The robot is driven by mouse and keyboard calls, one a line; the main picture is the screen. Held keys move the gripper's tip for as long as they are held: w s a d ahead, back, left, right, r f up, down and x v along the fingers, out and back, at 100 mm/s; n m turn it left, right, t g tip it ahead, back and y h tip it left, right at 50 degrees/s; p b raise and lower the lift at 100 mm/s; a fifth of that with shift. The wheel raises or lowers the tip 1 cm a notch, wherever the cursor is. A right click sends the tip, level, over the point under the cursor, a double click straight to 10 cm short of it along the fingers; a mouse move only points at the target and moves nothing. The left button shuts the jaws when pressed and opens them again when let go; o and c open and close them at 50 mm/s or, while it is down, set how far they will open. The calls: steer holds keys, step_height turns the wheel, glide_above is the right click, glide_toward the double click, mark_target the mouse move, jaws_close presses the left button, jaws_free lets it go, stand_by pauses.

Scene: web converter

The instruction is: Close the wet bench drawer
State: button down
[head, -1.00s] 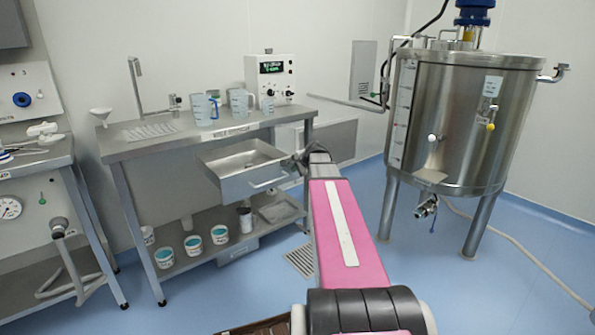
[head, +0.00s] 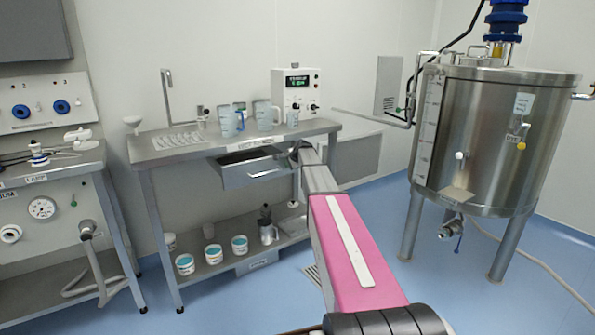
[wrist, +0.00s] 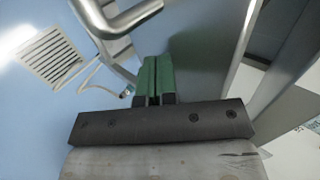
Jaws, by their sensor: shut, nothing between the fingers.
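The wet bench drawer (head: 245,178) is a shallow steel drawer under the bench top. It stands partly open, and a dark strip of its inside shows above the front panel. The far end of my arm reaches the drawer's right end in the head view, where my fingertips cannot be made out. In the wrist view my gripper (wrist: 153,82) shows green fingers pressed together and empty. A bent metal bar (wrist: 118,22), perhaps the drawer handle, lies just beyond the fingertips. I cannot tell whether they touch it.
The wet bench (head: 168,157) carries jugs (head: 228,122) and a control box (head: 297,90). White tubs (head: 213,254) stand on its lower shelf. A steel tank (head: 485,140) stands at right. Blue floor is open between bench and tank. A floor grate (wrist: 48,55) shows in the wrist view.

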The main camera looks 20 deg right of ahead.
steer(key=w, duration=0.2)
steer(key=w+a, duration=0.1)
steer(key=w, duration=0.1)
steer(key=w+a, duration=0.1)
steer(key=w, duration=0.1)
steer(key=shift+w, duration=0.35)
steer(key=shift+w+a, duration=0.1)
steer(key=shift+w, duration=0.05)
steer(key=shift+s, duration=0.6)
steer(key=s+d+f+v, duration=0.1)
steer(key=s+f+v, duration=0.1)
steer(key=v, duration=1.1)
steer(key=s+a+f+n+g+h, duration=0.1)
steer(key=s+a+f+n+g, duration=0.2)
steer(key=s+f, duration=0.5)
steer(key=s+a+f+n+g+h, duration=0.1)
steer(key=s+a+f+n+g, duration=0.2)
steer(key=s, duration=1.9)
steer(key=s+a+f+n+g+h, duration=0.1)
steer(key=s+a+f+n+g, duration=0.2)
steer(key=s+a+f+n, duration=0.4)
steer(key=s+f+n, duration=0.1)
steer(key=s+f, duration=0.7)
steer(key=s, duration=0.1)
steer(key=shift+a+f, duration=0.2)
steer(key=shift+f, duration=0.05)
